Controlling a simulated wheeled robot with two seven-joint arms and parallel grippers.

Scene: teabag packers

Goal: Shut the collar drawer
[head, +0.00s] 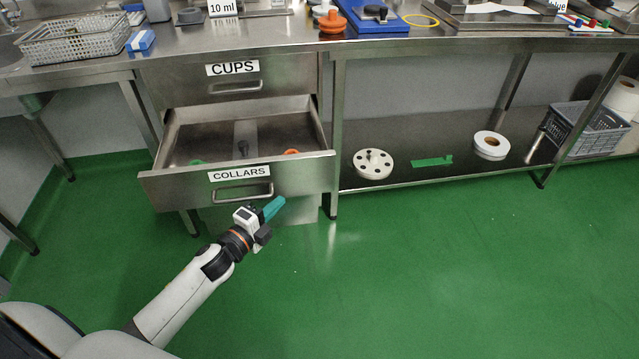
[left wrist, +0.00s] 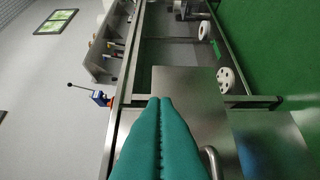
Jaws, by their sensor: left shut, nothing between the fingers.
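The collar drawer (head: 170,189), a steel drawer with a "COLLARS" label, stands pulled out below the closed "CUPS" drawer (head: 290,75). Inside it lie a green ring (head: 196,162), an orange ring (head: 291,152) and a small dark piece (head: 243,147). Its bar handle (head: 243,192) is on the front. My left gripper (head: 273,208) has teal fingers, shut and empty, in front of and just below the right part of the drawer front. In the left wrist view the shut fingers (left wrist: 158,135) show close to the handle (left wrist: 213,160); I cannot tell if they touch. My right gripper is not in view.
The green floor in front is clear.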

